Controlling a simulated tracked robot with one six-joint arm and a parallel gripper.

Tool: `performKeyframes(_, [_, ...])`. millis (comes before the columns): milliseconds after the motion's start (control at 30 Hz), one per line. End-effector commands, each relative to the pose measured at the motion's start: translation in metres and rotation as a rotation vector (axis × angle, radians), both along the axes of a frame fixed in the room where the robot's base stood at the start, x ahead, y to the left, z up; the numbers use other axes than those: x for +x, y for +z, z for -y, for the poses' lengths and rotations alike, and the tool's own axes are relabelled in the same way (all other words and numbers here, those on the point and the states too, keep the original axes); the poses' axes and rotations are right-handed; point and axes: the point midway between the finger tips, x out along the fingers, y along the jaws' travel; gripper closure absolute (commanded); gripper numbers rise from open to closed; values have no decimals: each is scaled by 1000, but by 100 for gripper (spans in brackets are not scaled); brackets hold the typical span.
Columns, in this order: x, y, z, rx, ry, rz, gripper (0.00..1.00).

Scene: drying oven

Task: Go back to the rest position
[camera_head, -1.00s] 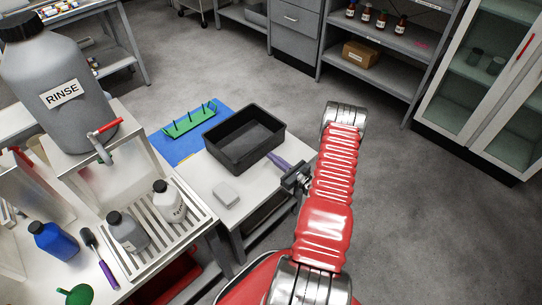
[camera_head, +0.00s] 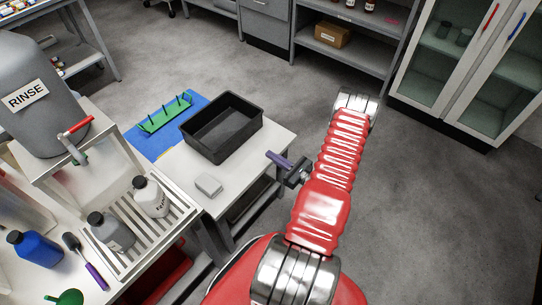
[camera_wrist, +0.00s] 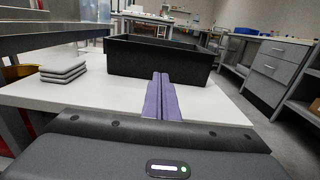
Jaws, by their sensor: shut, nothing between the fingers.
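My gripper (camera_head: 279,160) has purple fingers and shows in the head view over the right edge of the white table, just right of the black tray. In the wrist view my gripper (camera_wrist: 161,98) has its two purple fingers side by side, shut with nothing between them. It points toward the black tray (camera_wrist: 125,62), which stands beyond the fingers. In the head view the black tray (camera_head: 190,148) sits on the white table and looks empty.
A drain rack with bottles (camera_head: 151,196) and a big RINSE container (camera_head: 38,95) stand left. Floor right of my arm is clear.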

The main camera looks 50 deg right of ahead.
Motion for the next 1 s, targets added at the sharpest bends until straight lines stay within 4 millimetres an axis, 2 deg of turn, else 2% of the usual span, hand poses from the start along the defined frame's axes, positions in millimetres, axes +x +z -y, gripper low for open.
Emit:
performKeyframes(433, [1,0,-1,2,1,0,100])
performKeyframes(567, [1,-6,-6,6,21,-25,100])
performKeyframes(667, [-2,-13,-22,15,74,-55,100])
performKeyframes(833, [-11,-24,-65,42,205,-110,100])
performKeyframes(1000, [-21,-13,-97,17,352,-157,100])
